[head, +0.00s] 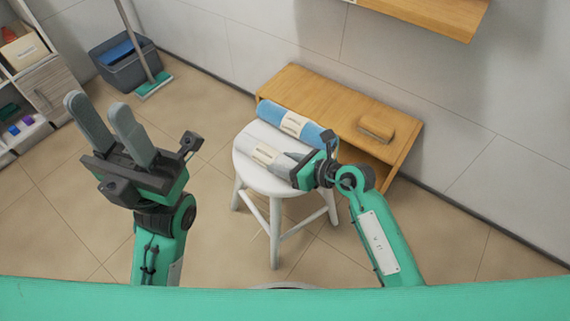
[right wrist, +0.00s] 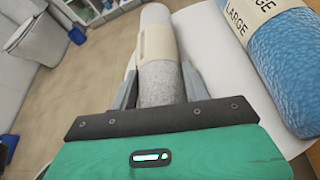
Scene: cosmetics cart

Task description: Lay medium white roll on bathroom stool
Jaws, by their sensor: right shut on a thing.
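A white-grey roll (head: 265,155) with a beige label band lies on the seat of the white stool (head: 240,164), in the middle of the head view. My right gripper (head: 292,166) is shut on the near right end of this roll. In the right wrist view the roll (right wrist: 158,75) sits between the two fingers and points away from me. I cannot tell whether its full length rests on the seat. A blue roll (head: 272,116) with a label lies behind it on the stool; the wrist view reads LARGE on its label. My left gripper (head: 101,118) is open and empty at the left, away from the stool.
A wooden bench (head: 330,104) stands behind the stool, with a small wooden block (head: 375,128) on it. A grey bucket (head: 125,65) with a mop is at the back left. Shelves (head: 30,60) stand at the far left. The tiled floor left of the stool is clear.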

